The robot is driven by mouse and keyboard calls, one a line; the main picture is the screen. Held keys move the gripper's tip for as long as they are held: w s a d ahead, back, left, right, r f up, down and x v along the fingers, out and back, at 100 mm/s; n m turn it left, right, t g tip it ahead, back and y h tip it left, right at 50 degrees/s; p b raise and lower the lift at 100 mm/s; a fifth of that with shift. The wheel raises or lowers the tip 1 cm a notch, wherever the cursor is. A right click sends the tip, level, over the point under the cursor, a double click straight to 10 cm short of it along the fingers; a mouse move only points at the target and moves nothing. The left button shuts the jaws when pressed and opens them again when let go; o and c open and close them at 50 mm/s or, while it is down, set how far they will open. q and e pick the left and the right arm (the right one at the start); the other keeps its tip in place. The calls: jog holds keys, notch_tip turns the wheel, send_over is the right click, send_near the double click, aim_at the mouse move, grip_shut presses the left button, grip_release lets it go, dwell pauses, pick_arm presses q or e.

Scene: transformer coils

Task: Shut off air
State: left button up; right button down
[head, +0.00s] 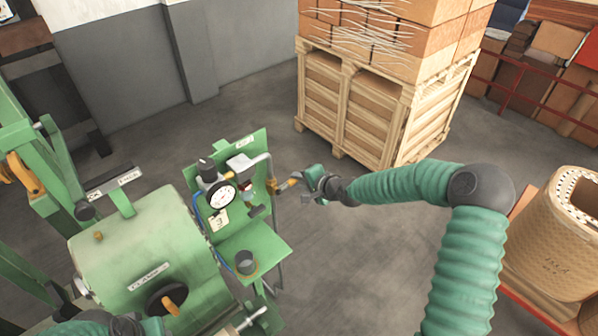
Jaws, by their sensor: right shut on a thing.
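The air panel (258,150) is a green plate on the green machine, with a round white pressure gauge (221,196) and grey pipe on it. A small brass valve (276,187) sits at the panel's right edge. My right gripper (296,186) comes in from the right and is shut on the valve's handle, which it mostly hides. My left arm shows at the bottom left edge, over the machine's lower part; its jaws cannot be made out.
The green machine body (140,245) carries a "CLAMP" label and a dark knob (166,298). A green shelf (268,247) holds a dark cup (245,262). A wooden crate (345,112) stands behind; a wrapped coil (550,235) is at right. Floor between is clear.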

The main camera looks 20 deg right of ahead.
jog(key=shift+d+f+m+p, duration=0.15)
jog(key=shift+f+m+p, duration=0.15)
jog(key=shift+p, duration=0.1)
jog(key=shift+y, duration=0.3)
jog(key=c, duration=1.6)
grip_release()
jog(key=shift+f, duration=0.1)
jog(key=shift+o, duration=1.3)
jog(key=shift+w, duration=0.15)
jog(key=shift+w+f, duration=0.1)
jog(key=b+v, duration=0.1)
jog(key=v, duration=1.5)
jog(key=shift+d+r, duration=0.25)
jog(key=shift+r, duration=0.1)
